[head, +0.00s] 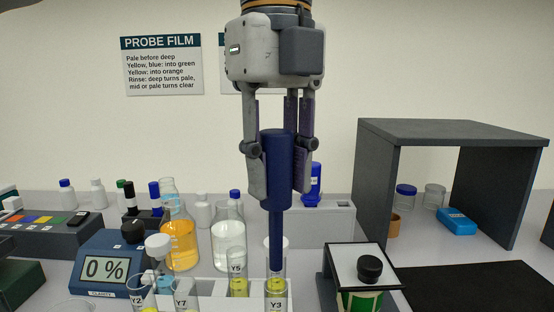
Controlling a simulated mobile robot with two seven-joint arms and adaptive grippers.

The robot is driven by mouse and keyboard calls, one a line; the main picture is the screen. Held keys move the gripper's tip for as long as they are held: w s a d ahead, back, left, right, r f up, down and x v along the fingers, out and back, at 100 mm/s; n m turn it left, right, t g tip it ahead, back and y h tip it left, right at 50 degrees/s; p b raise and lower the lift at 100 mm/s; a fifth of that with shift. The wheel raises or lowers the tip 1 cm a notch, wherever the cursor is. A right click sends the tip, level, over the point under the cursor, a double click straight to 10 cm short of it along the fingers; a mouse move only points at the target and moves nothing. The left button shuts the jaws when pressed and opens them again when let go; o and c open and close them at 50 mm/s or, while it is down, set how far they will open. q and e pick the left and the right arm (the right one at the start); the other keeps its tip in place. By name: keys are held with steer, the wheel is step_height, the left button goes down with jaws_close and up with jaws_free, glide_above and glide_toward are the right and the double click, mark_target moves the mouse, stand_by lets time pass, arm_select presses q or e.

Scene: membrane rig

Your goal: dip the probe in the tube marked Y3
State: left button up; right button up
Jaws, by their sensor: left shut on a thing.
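My left gripper (279,180) comes down from the top middle and is shut on a dark blue probe (277,155). The probe hangs upright, with a thick upper body and a thin rod below. The rod's lower end overlaps the upper part of the clear tube marked Y3 (275,303) and ends just above or at its yellow liquid. It looks inside the tube, but I cannot tell whether the tip touches the liquid. My right gripper is out of view.
Tube Y5 (238,287) stands just left of Y3, and tube Y7 (186,296) farther left. A blue meter (105,265) reads 0 %. A framed stand with a black-capped jar (370,270) is close on the right. A dark grey shelf (373,190) stands behind it.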

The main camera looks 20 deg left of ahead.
mark_target(276, 266)
arm_select(q)
steer(key=shift+w+f, duration=0.1)
steer(key=shift+f, duration=5.25)
